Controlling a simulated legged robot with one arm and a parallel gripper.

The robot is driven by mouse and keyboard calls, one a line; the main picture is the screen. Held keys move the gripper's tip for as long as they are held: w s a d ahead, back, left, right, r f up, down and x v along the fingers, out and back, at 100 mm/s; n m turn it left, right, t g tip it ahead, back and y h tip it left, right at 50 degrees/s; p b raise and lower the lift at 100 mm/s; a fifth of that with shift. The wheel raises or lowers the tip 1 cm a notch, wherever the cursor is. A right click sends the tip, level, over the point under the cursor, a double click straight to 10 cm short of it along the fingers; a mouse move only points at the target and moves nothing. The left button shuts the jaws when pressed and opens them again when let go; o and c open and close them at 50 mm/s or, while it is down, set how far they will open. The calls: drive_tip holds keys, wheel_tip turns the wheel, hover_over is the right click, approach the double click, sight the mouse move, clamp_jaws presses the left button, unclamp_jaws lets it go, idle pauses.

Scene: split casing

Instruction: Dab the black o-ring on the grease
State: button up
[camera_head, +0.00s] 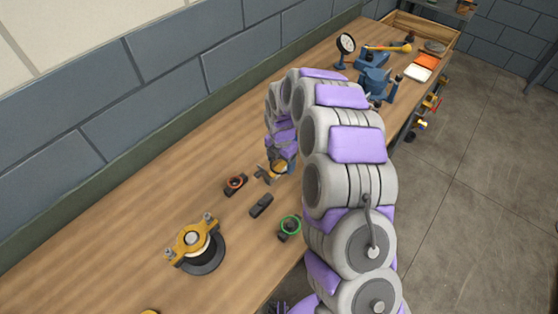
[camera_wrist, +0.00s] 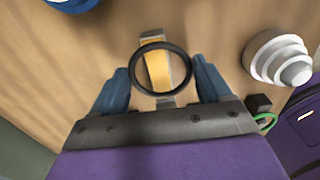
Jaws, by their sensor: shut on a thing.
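My gripper (camera_wrist: 160,66) has its two blue fingers on either side of the black o-ring (camera_wrist: 135,82) and is shut on it. The ring is held flat to the wrist camera. A yellow strip-like part (camera_wrist: 158,72) shows through the ring; I cannot tell the gap between them. In the head view my gripper (camera_head: 274,171) is low over the bench beside the small holders, and the black o-ring cannot be made out there. I cannot identify the grease for sure in either view.
On the wooden bench (camera_head: 130,235) are an orange-ring holder (camera_head: 235,184), a dark block (camera_head: 261,205), a green-ring holder (camera_head: 289,227) and a yellow-clamped casing (camera_head: 193,240). A blue vise (camera_head: 376,84) stands farther back. The wrist view shows a white stepped part (camera_wrist: 278,58) and a blue round thing (camera_wrist: 72,4).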

drive_tip(key=shift+d, duration=0.1)
drive_tip(key=shift+a+f, duration=0.25)
drive_tip(key=shift+a, duration=0.2)
drive_tip(key=shift+d+f, duration=0.15)
drive_tip(key=shift+d, duration=0.15)
drive_tip(key=shift+a, duration=0.1)
idle(0.6)
wheel_tip(320, 180, up, 2)
drive_tip(key=shift+a+p, duration=0.15)
drive_tip(key=shift+p, duration=0.25)
drive_tip(key=shift+r+p, duration=0.8)
drive_tip(key=shift+r, duration=1.2)
drive_tip(key=shift+d, duration=0.2)
